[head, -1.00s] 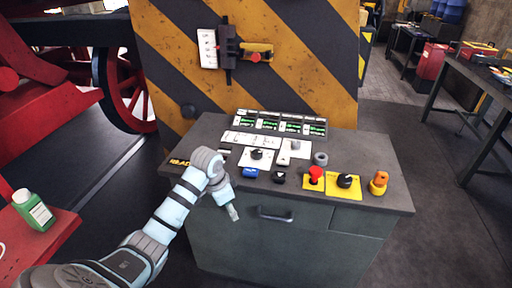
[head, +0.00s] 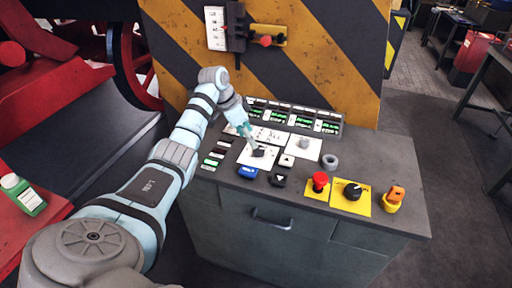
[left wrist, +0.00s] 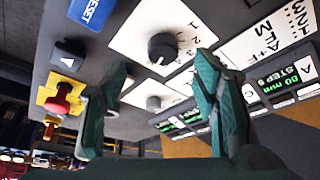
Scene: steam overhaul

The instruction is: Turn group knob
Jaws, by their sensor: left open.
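A black rotary knob (head: 258,152) sits on a white square plate with numbers, at the left of the sloped console top. It also shows in the left wrist view as a black knob (left wrist: 163,46) with printed numbers beside it. I cannot read a group label on it. My left gripper (head: 249,139) is just above this knob, pointing down at it. In the left wrist view its two green fingers (left wrist: 163,68) are apart with nothing between them, and the knob lies beyond the fingertips. Contact is not visible. My right gripper is not in view.
A grey knob (head: 303,143) on a white plate, a blue button (head: 247,172), a red mushroom button (head: 319,181), a black knob on yellow (head: 352,192) and an orange switch (head: 395,195) crowd the console. A striped panel (head: 320,50) rises behind.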

